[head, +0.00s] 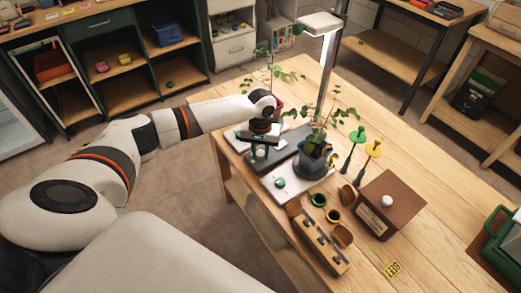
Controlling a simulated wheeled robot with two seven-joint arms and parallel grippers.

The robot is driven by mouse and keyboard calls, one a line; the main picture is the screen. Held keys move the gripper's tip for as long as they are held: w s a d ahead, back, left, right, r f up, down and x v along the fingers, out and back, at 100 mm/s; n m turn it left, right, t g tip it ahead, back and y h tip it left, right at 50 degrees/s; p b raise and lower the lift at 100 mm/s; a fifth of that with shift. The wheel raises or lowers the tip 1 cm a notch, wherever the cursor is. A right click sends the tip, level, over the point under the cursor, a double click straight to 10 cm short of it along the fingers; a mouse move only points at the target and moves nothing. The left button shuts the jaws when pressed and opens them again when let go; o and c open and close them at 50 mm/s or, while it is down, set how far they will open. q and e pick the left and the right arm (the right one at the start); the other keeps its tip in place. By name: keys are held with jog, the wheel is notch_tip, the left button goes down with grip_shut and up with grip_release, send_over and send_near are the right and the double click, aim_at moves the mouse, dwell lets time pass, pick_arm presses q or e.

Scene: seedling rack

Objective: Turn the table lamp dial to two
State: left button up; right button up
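The table lamp has a pale flat head (318,22) with a lit strip and a grey post (326,75) rising behind the potted plant. My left gripper (262,153) points down over the dark grey slab (290,152) at the table's left side. Its fingers look apart, with a small pale round thing showing low between them; I cannot tell whether it is the dial or whether they touch it. A small green round piece (280,183) sits on a white plate (297,188) nearer to me. Dial markings are too small to read. My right gripper is not in view.
A leafy plant in a dark pot (311,162) stands close right of my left gripper. Yellow and green disc-topped tools (374,149), small pots (333,215), a wooden tool block (318,241) and a brown box (391,203) crowd the middle.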

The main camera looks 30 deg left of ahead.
pick_arm(q)
jog(key=shift+c, duration=0.3)
jog(key=shift+r+m+p, duration=0.2)
jog(key=shift+m+p, duration=0.5)
jog(key=shift+p, duration=0.2)
jog(key=m+p, duration=0.2)
jog(key=m, duration=0.1)
jog(key=shift+p, duration=0.3)
jog(key=m+p, duration=0.1)
jog(key=m, duration=0.2)
jog(key=shift+f+m, duration=0.1)
jog(key=shift+m, duration=0.2)
jog(key=shift+m+p, duration=0.7)
jog(key=shift+m, duration=1.3)
jog(key=o, duration=1)
jog(key=shift+f, duration=0.1)
jog(key=shift+c, duration=0.2)
